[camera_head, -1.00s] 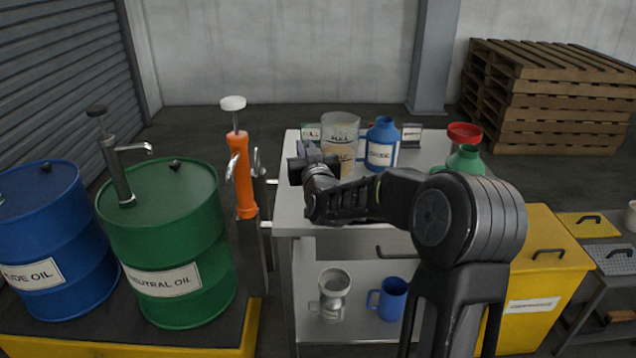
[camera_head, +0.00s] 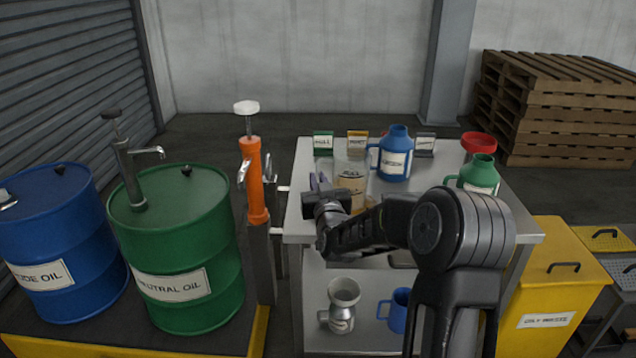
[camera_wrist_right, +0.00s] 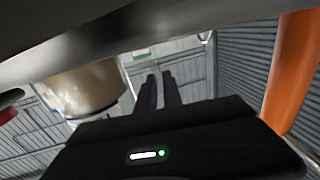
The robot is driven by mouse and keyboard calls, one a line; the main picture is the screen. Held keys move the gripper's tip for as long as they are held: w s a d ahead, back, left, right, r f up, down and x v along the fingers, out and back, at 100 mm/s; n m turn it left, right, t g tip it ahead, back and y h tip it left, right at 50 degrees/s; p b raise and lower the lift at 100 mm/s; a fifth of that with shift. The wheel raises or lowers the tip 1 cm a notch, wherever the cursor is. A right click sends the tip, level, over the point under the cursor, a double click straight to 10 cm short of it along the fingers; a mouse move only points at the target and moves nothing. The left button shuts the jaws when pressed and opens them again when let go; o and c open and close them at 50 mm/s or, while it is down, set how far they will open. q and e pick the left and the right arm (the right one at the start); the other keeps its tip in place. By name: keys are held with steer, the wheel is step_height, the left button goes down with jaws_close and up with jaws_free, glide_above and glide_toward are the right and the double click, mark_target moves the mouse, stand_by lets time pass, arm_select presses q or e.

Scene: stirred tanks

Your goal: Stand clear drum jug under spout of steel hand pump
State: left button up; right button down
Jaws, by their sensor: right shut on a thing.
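The clear drum jug (camera_head: 352,182), see-through with a tan lower part, is over the left part of the cart top. I cannot tell if its base touches the cart. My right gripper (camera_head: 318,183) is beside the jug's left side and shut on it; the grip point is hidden. In the right wrist view the jug (camera_wrist_right: 88,88) is left of the fingers (camera_wrist_right: 159,90). The grey steel hand pump (camera_head: 126,165) stands on the green drum (camera_head: 195,240); its spout (camera_head: 150,152) points right. My left gripper is not in view.
An orange pump (camera_head: 254,180) stands between the green drum and the cart (camera_head: 300,215). A blue jug (camera_head: 394,155) and a green jug (camera_head: 480,173) stand on the cart. A blue drum (camera_head: 60,240) is at left. A yellow bin (camera_head: 550,275) is at right.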

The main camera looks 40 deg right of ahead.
steer(key=shift+r, duration=0.1)
steer(key=c, duration=1.5)
jaws_free()
steer(key=shift+f, duration=0.2)
steer(key=shift+v, duration=3.9)
steer(key=shift+w+a, duration=0.1)
steer(key=shift+a, duration=0.1)
steer(key=shift+c, duration=0.3)
